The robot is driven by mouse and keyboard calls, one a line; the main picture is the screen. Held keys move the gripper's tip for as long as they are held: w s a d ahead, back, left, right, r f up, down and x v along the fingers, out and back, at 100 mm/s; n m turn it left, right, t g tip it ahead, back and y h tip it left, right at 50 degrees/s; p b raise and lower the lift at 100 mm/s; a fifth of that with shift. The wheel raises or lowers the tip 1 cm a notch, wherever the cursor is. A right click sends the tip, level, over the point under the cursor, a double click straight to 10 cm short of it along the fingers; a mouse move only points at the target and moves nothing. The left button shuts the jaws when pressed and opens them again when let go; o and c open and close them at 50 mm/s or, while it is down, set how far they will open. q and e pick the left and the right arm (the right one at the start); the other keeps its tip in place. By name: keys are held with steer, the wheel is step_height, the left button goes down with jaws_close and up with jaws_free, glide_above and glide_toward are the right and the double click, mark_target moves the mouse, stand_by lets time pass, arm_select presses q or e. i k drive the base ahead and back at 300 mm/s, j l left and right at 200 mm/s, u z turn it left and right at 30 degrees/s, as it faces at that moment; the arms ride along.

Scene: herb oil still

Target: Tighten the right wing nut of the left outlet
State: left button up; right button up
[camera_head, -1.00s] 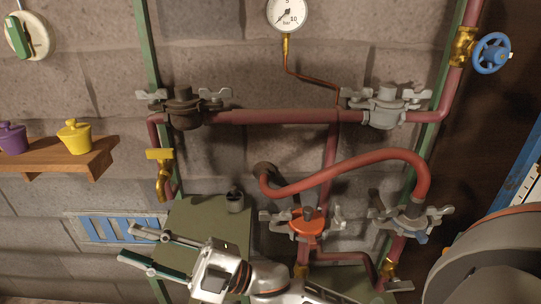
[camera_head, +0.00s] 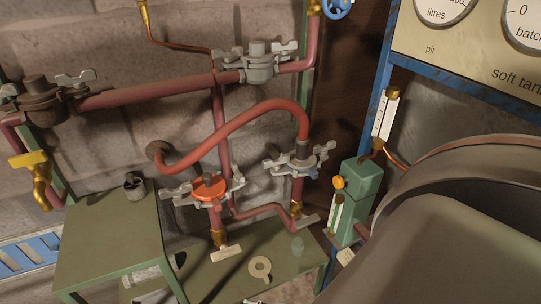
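Two lower outlets on red pipes stand side by side. The left one has an orange clamp (camera_head: 209,188) with a wing nut on each side. I cannot tell how tight any nut is. Neither of my grippers shows clearly in this view.
Two more winged clamps, a dark one (camera_head: 40,101) and a grey one (camera_head: 258,63), sit on the upper pipe. A green table (camera_head: 110,235) and a lower green bench (camera_head: 285,262) stand below. A green box (camera_head: 358,195) and a large grey drum (camera_head: 460,230) crowd the right.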

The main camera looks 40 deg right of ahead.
mark_target(238, 177)
steer(key=i+z, duration=0.15)
steer(key=z, duration=0.95)
